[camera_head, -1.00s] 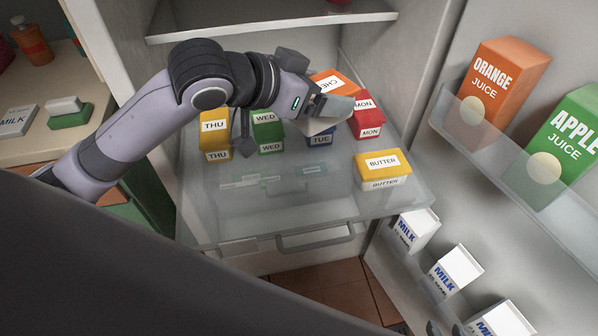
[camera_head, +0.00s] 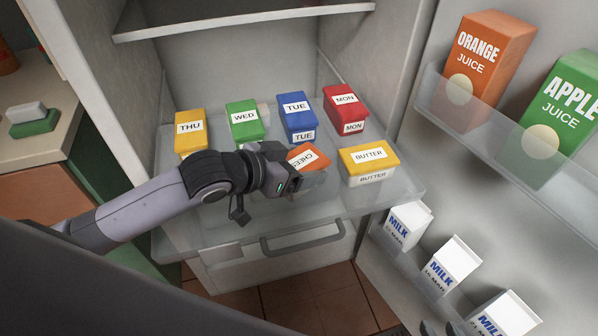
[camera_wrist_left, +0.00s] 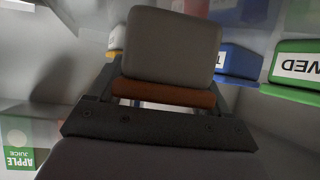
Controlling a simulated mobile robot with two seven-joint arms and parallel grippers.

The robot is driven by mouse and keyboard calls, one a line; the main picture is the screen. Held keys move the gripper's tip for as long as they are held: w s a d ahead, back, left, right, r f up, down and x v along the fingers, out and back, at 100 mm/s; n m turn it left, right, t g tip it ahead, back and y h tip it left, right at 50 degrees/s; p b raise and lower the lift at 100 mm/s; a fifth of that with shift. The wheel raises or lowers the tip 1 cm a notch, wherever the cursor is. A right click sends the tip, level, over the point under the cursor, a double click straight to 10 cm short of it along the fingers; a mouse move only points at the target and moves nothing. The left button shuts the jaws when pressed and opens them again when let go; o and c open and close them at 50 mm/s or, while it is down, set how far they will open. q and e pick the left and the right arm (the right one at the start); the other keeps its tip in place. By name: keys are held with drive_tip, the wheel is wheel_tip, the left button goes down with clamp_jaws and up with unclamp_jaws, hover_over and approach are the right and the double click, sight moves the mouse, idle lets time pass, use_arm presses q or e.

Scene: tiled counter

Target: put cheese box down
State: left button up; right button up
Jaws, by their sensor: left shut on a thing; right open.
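The orange cheese box (camera_head: 311,157) is over the front of the glass fridge shelf (camera_head: 205,215), left of the yellow butter box (camera_head: 368,160). I cannot tell whether the box touches the shelf.
Yellow THU (camera_head: 190,127), green WED (camera_head: 244,118), blue TUE (camera_head: 296,112) and red MON (camera_head: 343,105) boxes stand in a row behind. Orange juice (camera_head: 487,60), apple juice (camera_head: 560,115) and several milk cartons (camera_head: 450,266) stand in the door at right. The shelf's front left is clear.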

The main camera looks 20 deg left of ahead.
use_arm(q)
drive_tip(key=shift+f, duration=0.75)
drive_tip(key=shift+f, duration=0.15)
drive_tip(key=o, duration=1.2)
drive_tip(key=shift+o, duration=0.2)
drive_tip(key=p+v, duration=0.1)
drive_tip(key=v, duration=1.1)
drive_tip(key=shift+p, duration=0.3)
